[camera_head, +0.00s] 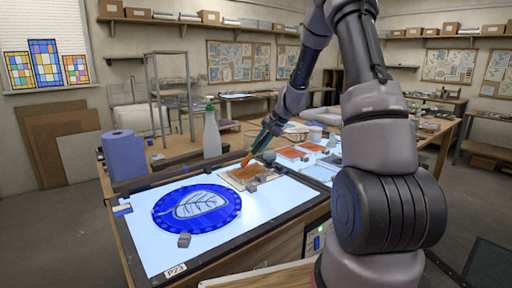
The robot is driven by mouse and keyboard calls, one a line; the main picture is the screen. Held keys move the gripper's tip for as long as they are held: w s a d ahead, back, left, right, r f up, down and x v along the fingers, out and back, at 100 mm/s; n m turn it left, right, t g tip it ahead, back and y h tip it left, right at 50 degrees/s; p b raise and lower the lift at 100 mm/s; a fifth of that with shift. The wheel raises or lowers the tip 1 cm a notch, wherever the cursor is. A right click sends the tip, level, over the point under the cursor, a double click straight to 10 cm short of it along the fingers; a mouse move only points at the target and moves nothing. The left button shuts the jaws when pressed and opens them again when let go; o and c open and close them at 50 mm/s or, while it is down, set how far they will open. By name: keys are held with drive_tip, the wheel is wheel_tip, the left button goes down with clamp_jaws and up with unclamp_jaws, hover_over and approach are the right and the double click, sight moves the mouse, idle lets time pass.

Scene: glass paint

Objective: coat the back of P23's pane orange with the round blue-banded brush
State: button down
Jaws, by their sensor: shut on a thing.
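The label P23 (175,271) is on the front edge of a lit light table (150,256). Above the label, a round blue-rimmed pane (163,222) with a pale leaf design lies flat on the lit surface. My gripper (262,139) is beyond the pane, shut on a brush. The brush's orange tip (247,160) points down over a tan tile with orange-brown paint (240,181). I cannot tell whether the tip touches the paint. The brush's band is too small to make out.
A small grey block (184,240) sits at the pane's front edge, and others are by the paint tile. Orange sheets (291,153) lie to the right.

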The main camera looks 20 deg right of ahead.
drive_tip(key=shift+r, duration=2.55)
